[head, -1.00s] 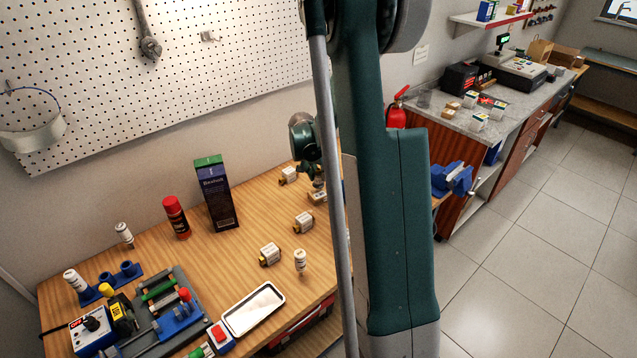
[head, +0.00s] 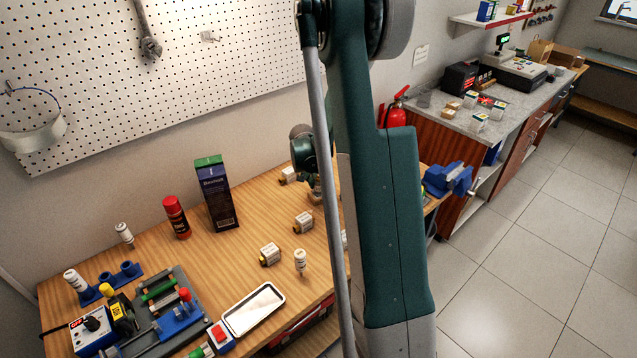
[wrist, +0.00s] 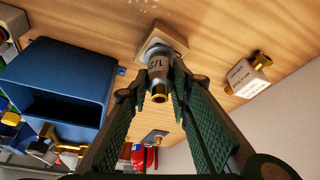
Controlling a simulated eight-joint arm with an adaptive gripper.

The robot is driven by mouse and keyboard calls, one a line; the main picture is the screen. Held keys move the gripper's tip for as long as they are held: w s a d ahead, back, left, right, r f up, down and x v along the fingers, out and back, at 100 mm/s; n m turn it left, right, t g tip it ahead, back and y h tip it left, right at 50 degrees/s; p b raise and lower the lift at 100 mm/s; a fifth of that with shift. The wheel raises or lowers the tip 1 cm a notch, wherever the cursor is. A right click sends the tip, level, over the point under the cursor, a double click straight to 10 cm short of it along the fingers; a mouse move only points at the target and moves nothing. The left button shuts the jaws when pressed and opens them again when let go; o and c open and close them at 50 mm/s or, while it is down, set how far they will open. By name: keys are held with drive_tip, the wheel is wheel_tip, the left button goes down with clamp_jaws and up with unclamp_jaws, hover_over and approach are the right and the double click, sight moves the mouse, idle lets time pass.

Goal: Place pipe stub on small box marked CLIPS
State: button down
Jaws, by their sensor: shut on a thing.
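In the head view my gripper (head: 316,188) is low over the bench beside my arm, and the held stub cannot be made out.
A blue bin (wrist: 60,75) is close on the left in the wrist view, with brass fittings near it. A white labelled fitting (wrist: 246,76) lies to the right. In the head view, similar fittings (head: 303,222), a white-rimmed tray (head: 232,327) and a tall dark box (head: 217,195) share the bench.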

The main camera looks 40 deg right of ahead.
drive_tip(key=shift+f, duration=0.2)
drive_tip(key=c, duration=2.1)
unclamp_jaws()
drive_tip(key=shift+r, duration=0.3)
drive_tip(key=v, duration=1.1)
drive_tip(key=shift+s+a+r, duration=0.15)
drive_tip(key=shift+a+r, duration=0.1)
drive_tip(key=shift+r, duration=0.1)
